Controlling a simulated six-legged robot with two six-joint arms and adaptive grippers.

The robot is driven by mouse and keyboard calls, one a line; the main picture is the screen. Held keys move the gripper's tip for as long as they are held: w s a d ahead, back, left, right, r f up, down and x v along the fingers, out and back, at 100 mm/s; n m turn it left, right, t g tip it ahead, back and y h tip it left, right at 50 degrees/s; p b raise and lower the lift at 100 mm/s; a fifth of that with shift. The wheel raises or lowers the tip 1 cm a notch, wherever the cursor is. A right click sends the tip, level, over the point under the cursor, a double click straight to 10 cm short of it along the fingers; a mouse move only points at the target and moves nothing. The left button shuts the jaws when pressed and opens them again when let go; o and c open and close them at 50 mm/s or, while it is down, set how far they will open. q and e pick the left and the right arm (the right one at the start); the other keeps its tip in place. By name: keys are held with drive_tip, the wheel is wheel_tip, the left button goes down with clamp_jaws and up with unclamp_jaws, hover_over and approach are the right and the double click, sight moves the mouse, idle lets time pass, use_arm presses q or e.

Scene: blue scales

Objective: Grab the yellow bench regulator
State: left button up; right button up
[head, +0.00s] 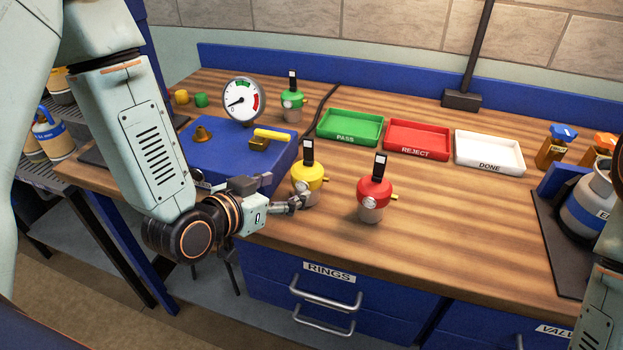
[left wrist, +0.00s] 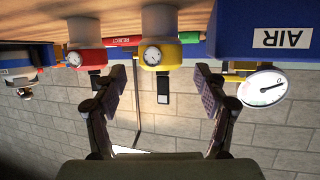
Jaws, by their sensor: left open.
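The yellow bench regulator (head: 309,176) stands upright on the wooden bench, with a round gauge on its front and a black tag on top. My left gripper (head: 298,200) is just at its front left, and a finger covers part of its lower body. In the left wrist view, which is upside down, the yellow regulator (left wrist: 160,54) lies ahead, within the gap between the open fingers of my left gripper (left wrist: 158,88). I see no grip on it; contact cannot be told. My right gripper is not in view.
A red regulator (head: 374,192) stands close on the right, a green one (head: 292,101) behind. A blue test box (head: 223,160) with a gauge (head: 243,101) is on the left. PASS (head: 350,127), REJECT (head: 418,139) and DONE (head: 489,152) trays line the back.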

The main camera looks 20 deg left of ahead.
sight(295, 183)
use_arm(q)
drive_tip(key=x, duration=0.4)
drive_tip(key=shift+a+f, duration=0.2)
drive_tip(key=shift+a, duration=0.2)
drive_tip(key=x, duration=0.2)
drive_tip(key=d+x, duration=0.1)
drive_tip(key=x, duration=0.2)
drive_tip(key=shift+f, duration=0.2)
drive_tip(key=shift+w+a+f, duration=0.1)
drive_tip(key=shift+a+f, duration=0.05)
drive_tip(key=shift+a, duration=0.1)
drive_tip(key=shift+s+r, duration=0.3)
drive_tip(key=shift+s, duration=0.05)
drive_tip(key=shift+c, duration=0.9)
drive_tip(key=shift+w+d+f, duration=0.15)
drive_tip(key=shift+w+d, duration=0.05)
drive_tip(key=shift+w, duration=0.05)
drive_tip(key=c, duration=0.3)
drive_tip(key=shift+s+a, duration=0.1)
drive_tip(key=shift+s, duration=0.1)
drive_tip(key=c, duration=0.6)
drive_tip(key=shift+c, duration=0.8)
drive_tip(key=shift+w, duration=0.2)
